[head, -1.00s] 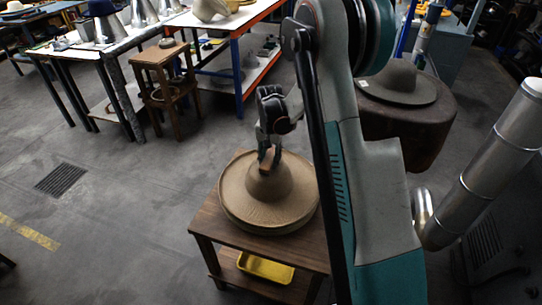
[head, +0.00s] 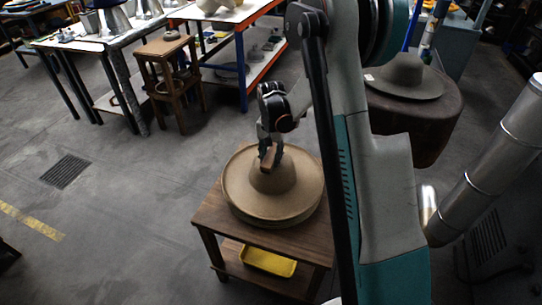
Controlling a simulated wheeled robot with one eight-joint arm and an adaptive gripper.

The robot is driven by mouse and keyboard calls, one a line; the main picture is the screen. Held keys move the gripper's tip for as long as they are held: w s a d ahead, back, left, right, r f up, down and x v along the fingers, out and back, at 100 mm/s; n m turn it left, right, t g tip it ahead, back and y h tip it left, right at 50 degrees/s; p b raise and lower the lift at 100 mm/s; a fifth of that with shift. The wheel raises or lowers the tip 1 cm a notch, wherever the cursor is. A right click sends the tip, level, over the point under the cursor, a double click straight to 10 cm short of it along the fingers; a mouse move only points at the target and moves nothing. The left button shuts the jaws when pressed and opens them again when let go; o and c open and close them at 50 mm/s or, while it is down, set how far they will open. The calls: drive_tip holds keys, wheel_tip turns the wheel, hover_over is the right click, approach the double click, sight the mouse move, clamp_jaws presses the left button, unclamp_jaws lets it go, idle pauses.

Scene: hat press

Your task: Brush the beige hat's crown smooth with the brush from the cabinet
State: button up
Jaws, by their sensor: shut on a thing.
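The beige hat (head: 292,184) lies brim down on a small wooden table (head: 209,214), its rounded crown upward. My gripper (head: 270,149) is above the crown, shut on a small brown brush (head: 268,160). The brush is at the upper left side of the crown and appears to touch it; its underside is hidden, so contact cannot be confirmed. Part of the hat's right side is close to my arm in the picture. The cabinet cannot be made out.
A yellow tray (head: 268,261) sits on the table's lower shelf. A grey hat (head: 404,78) rests on a dark round stand (head: 425,120) at right. A wooden stool (head: 167,55) and workbenches (head: 100,45) stand at the back left. The floor at left is clear.

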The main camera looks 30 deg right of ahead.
sight(275, 147)
drive_tip(key=shift+w+d, duration=1.45)
drive_tip(key=shift+d, duration=0.1)
drive_tip(key=shift+a, duration=0.1)
drive_tip(key=shift+s+a+b, duration=0.35)
drive_tip(key=shift+s+a, duration=1.2)
drive_tip(key=shift+s, duration=0.05)
drive_tip(key=shift+w+d, duration=0.1)
drive_tip(key=shift+w+d, duration=1.5)
drive_tip(key=shift+a, duration=0.1)
drive_tip(key=shift+s+a, duration=0.7)
drive_tip(key=shift+s, duration=0.1)
